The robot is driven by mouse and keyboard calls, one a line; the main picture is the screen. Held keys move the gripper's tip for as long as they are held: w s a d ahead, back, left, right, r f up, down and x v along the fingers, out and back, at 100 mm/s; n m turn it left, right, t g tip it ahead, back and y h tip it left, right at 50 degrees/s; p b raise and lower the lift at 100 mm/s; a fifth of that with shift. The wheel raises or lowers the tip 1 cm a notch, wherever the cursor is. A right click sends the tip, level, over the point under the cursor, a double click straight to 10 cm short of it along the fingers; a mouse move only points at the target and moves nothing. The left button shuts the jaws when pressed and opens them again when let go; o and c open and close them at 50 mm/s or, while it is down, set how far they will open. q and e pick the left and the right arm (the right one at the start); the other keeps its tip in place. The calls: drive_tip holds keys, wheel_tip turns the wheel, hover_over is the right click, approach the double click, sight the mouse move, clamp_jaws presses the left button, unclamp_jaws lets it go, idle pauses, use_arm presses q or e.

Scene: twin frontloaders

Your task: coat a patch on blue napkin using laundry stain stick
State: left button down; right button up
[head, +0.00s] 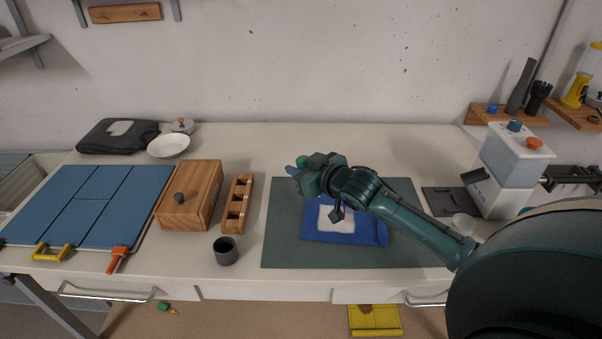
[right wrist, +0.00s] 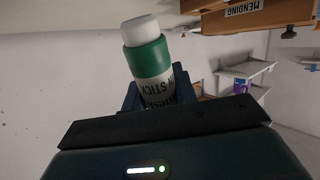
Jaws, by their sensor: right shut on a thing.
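The blue napkin (head: 346,234) lies on a grey-green mat (head: 283,240) on the table. A white patch (head: 326,219) shows on the napkin, partly hidden behind my right arm. My right gripper (head: 298,169) is above the mat's far left part and is shut on the laundry stain stick. In the right wrist view the stain stick (right wrist: 149,62) has a green collar, a white end and a label with partly readable letters. The white end points away from the gripper. In the head view only a small green part of the stick (head: 303,161) shows. My left gripper is not in view.
Left of the mat are a dark cup (head: 226,251), a wooden slotted holder (head: 236,204), a wooden box with a knob (head: 196,196) and a blue folding board (head: 88,204). A white dispenser (head: 506,172) stands at the right. The table behind the mat is clear.

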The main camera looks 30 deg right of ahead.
sight(301, 156)
drive_tip(key=shift+r, duration=0.15)
drive_tip(key=shift+r, duration=1.4)
